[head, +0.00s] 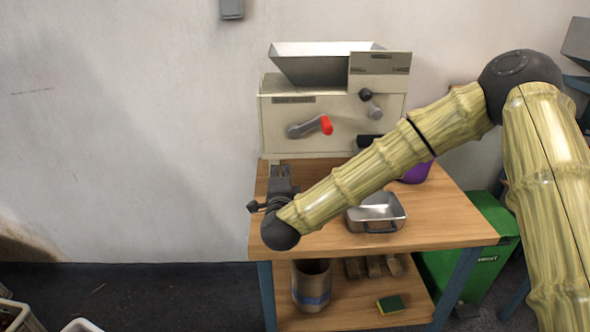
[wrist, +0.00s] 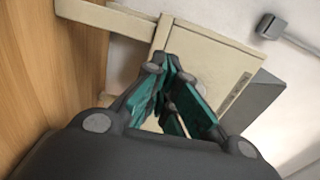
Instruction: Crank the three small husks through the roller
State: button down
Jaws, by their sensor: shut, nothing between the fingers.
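The roller machine (head: 275,125) is a cream box at the back of the wooden table, with an open metal hopper (head: 315,67) on top. A crank with a red handle (head: 326,125) is on its front, and a second lever with a black knob (head: 366,95) is at upper right. My gripper (head: 282,170) is shut and empty, left of and below the red crank, apart from it. In the wrist view its teal-padded fingers (wrist: 172,72) come together in front of the machine's cream face (wrist: 215,55). No husks can be made out; the hopper's inside is hidden.
A metal tray (head: 377,222) sits on the table (head: 440,222), with a purple container (head: 417,172) partly behind my arm. A green bin (head: 488,215) stands at right.

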jog(key=shift+s+d, duration=0.7)
jog(key=shift+s, duration=4.6)
jog(key=s+f+n+g+p, duration=0.1)
jog(key=f+n, duration=0.1)
jog(key=f, duration=0.2)
jog(key=s+f+n+g+y, duration=0.1)
jog(key=s+f+n+g, duration=0.1)
jog(key=f, duration=0.3)
jog(key=s+f+n+g+y+p, duration=0.1)
jog(key=s+f, duration=0.1)
jog(key=f, duration=0.3)
jog(key=shift+d+n+p, duration=0.2)
jog(key=shift+n+p, duration=0.15)
jog(key=shift+n, duration=0.05)
jog(key=s+d+f+n+g+p, duration=0.3)
jog(key=s+d+f+n+g, duration=0.15)
jog(key=s+f, duration=0.5)
jog(key=s+d+f+n+g+p, duration=0.25)
jog(key=s+d+f+g, duration=0.2)
jog(key=s+f, duration=0.5)
jog(key=s+d+f+n+g+h+p, duration=0.2)
jog(key=s+d+n+g, duration=0.2)
jog(key=s+d, duration=0.7)
jog(key=s+g, duration=0.1)
jog(key=s, duration=0.3)
jog(key=shift+s+d+n, duration=0.2)
jog(key=shift+s+n, duration=0.05)
jog(key=shift+n, duration=0.05)
